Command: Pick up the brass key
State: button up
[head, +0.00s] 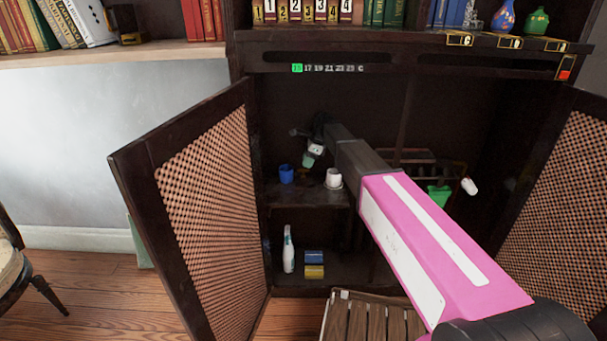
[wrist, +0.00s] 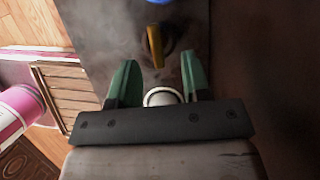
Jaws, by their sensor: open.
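A narrow brass-coloured piece, which looks like the brass key (wrist: 154,46), shows in the wrist view on the grey shelf surface. It lies just beyond and between my fingertips, with a dark curved shape or shadow beside it. I cannot pick it out in the head view. My gripper (wrist: 159,62) has its green fingers apart, with nothing held between them. In the head view my gripper (head: 308,160) hangs inside the cabinet, above the middle shelf, between the blue cup and the white cup.
A blue cup (head: 286,174) and a white cup (head: 333,177) stand close by on the shelf. A white bottle (head: 288,250) and small blue and yellow boxes (head: 314,265) sit below. The lattice doors (head: 210,220) stand open. A wooden crate (head: 368,318) is on the floor.

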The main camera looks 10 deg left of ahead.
aim_at(303, 170)
jog(key=shift+x, duration=2.7)
jog(key=shift+s+d, duration=0.15)
grip_shut()
